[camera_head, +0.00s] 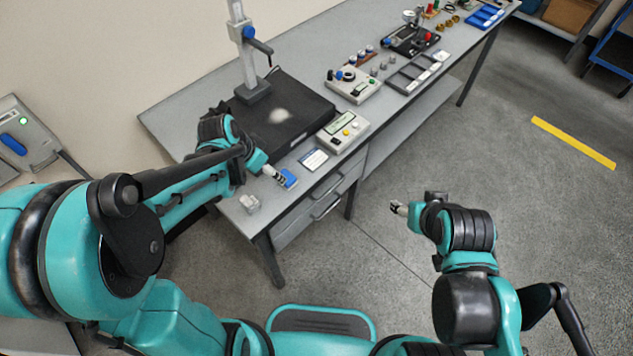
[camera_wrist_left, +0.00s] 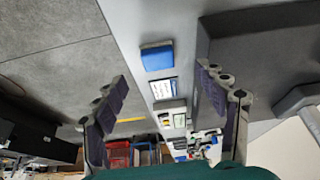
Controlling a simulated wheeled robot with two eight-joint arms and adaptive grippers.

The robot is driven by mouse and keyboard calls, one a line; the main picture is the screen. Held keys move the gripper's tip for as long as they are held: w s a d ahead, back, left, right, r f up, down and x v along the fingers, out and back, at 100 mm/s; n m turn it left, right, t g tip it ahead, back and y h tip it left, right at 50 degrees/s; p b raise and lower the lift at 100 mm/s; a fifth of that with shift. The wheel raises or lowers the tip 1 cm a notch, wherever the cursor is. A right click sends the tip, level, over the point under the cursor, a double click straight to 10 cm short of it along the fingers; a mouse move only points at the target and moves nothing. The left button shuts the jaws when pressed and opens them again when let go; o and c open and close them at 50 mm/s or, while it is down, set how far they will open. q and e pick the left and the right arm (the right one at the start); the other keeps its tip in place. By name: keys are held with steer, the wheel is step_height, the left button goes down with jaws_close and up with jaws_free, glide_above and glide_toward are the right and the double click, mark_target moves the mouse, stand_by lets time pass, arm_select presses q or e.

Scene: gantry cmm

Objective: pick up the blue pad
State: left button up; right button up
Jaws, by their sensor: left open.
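The blue pad (camera_head: 289,178) lies on the grey table near its front edge, beside a card with a blue header. It also shows in the left wrist view (camera_wrist_left: 157,58), where it appears as a blue block with a pale side, between and beyond the fingers. My left gripper (camera_head: 273,173) is just left of the pad in the head view; in the wrist view its two fingers (camera_wrist_left: 162,77) are spread wide with nothing between them. My right gripper (camera_head: 399,208) hangs over the floor away from the table; its fingers are too small to read.
A black plate with a stand (camera_head: 250,90) fills the table behind the pad. A grey box with buttons (camera_head: 343,131) and the card (camera_head: 313,159) lie to the pad's right. A small clear block (camera_head: 250,203) sits at the near-left corner. More instruments stand farther along the table.

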mark_target(284, 175)
arm_select(q)
steer(key=f, duration=0.1)
steer(key=w+d+f, duration=0.1)
steer(key=f+b, duration=0.1)
steer(key=shift+w+d+f+m, duration=0.15)
steer(key=shift+w+d+m, duration=0.05)
steer(key=shift+d+m, duration=0.15)
steer(key=b+x, duration=0.2)
steer(key=x, duration=0.3)
steer(key=shift+w+d+b, duration=0.1)
steer(key=shift+w+b, duration=0.05)
steer(key=shift+b, duration=0.15)
steer(key=c, duration=1.4)
steer(key=shift+o, duration=0.2)
steer(key=shift+r, duration=0.25)
